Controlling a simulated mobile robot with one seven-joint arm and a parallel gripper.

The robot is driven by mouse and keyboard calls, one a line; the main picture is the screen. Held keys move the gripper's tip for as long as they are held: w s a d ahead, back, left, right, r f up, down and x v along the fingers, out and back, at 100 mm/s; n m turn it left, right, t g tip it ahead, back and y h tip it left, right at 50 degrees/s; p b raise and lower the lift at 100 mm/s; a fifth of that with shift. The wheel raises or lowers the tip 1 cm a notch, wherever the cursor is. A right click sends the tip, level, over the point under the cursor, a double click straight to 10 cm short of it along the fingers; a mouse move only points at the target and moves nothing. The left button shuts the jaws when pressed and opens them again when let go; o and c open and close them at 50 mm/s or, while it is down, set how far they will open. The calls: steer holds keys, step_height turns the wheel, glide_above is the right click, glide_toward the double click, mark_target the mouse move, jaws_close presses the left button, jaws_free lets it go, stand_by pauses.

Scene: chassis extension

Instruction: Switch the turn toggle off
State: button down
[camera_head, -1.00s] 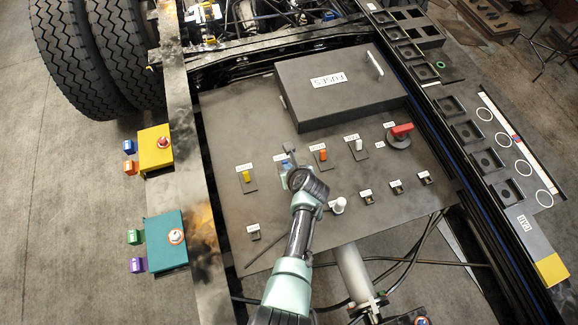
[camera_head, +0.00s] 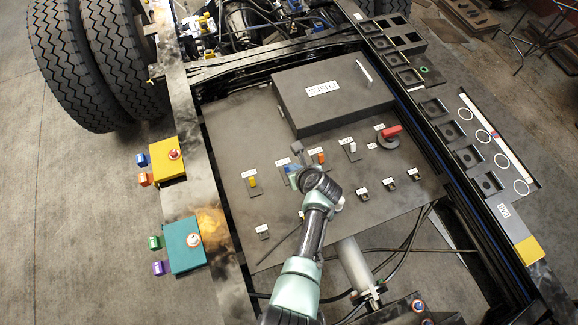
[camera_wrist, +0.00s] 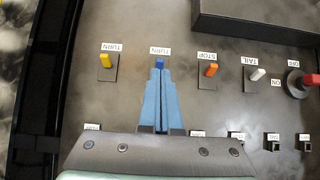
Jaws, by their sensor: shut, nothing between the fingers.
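Two toggles labelled TURN stand on the grey panel (camera_head: 330,215): a yellow one (camera_head: 253,181) and a blue one. The wrist view shows the yellow toggle (camera_wrist: 105,61) on the left, leaning to a side I cannot tell. The blue toggle (camera_wrist: 159,63) is straight ahead of my gripper (camera_wrist: 159,76). My gripper's blue fingers are shut together and empty, their tips at or just short of the blue toggle's near side; contact is unclear.
To the right stand an orange STOP toggle (camera_wrist: 211,68), a white TAIL toggle (camera_wrist: 257,74) and a red rotary switch (camera_head: 391,132). The raised FUSES box (camera_head: 325,105) is behind them. Several small switches line the panel's near side.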

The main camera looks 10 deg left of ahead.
steer(key=shift+s+d+r+p, duration=0.15)
steer(key=shift+r+p, duration=0.15)
steer(key=shift+r, duration=0.25)
steer(key=w+d+r+n+t+h+b, duration=0.1)
steer(key=w+d+r+n+t+b, duration=0.2)
steer(key=w+r, duration=0.45)
steer(key=w+d+r+n+t+b, duration=0.1)
steer(key=w+r+n+t+b, duration=0.2)
steer(key=r+n, duration=0.5)
step_height(320, 180, up, 21)
steer(key=w+d+n+t+h+b, duration=0.1)
steer(key=d+n+t+b, duration=0.15)
steer(key=n+t, duration=0.25)
steer(key=s+r+n+t+h+b, duration=0.1)
steer(key=s+r+n+t+b, duration=0.55)
steer(key=r, duration=1.05)
steer(key=s+r+n+t, duration=0.1)
steer(key=s+r+n, duration=0.1)
steer(key=s, duration=0.4)
steer(key=s+r+n+t+h, duration=0.1)
steer(key=s+r+n, duration=0.1)
steer(key=s+r, duration=0.2)
steer(key=s+d+r+n+t, duration=0.1)
steer(key=s+r, duration=0.3)
steer(key=s, duration=0.4)
steer(key=shift+s+n, duration=0.4)
steer(key=shift+n, duration=0.45)
